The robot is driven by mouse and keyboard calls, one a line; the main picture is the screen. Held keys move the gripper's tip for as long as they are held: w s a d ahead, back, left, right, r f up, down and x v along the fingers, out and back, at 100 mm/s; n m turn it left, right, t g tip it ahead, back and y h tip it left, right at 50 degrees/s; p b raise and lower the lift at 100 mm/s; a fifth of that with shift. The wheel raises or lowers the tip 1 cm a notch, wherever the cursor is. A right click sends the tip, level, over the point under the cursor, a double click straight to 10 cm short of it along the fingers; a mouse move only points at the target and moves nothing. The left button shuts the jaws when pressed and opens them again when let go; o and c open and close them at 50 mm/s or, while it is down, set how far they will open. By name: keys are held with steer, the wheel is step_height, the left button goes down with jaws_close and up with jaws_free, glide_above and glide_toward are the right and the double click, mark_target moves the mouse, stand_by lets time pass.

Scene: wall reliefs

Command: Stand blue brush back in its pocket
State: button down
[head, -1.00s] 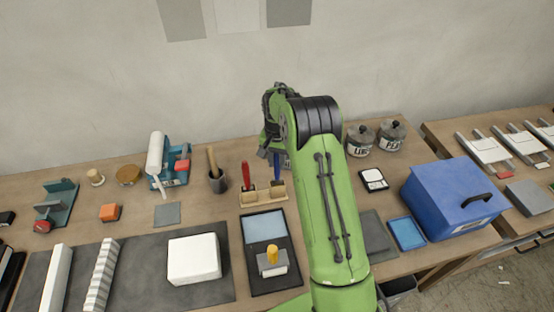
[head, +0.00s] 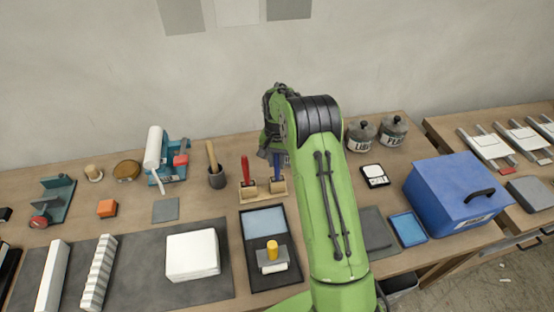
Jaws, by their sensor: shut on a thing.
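The blue brush (head: 277,172) is upright, its handle up at my gripper (head: 272,156) and its dark lower end at the right part of the small wooden rack (head: 263,196). My gripper is shut on the blue brush, just above the rack. My green arm hides part of the gripper and the area to its right. Whether the brush rests fully in its pocket cannot be told. The red brush (head: 246,170) stands upright in the left part of the rack.
A dark tray (head: 286,281) with a yellow-knobbed block lies in front of the rack. A pot with a wooden-handled tool (head: 216,180) stands to the left. Two lidded jars (head: 361,137) and a blue box (head: 455,195) are to the right.

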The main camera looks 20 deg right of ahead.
steer(key=shift+c, duration=1.9)
jaws_free()
steer(key=shift+r, duration=0.1)
steer(key=shift+r+p, duration=2.85)
steer(key=shift+r, duration=1.15)
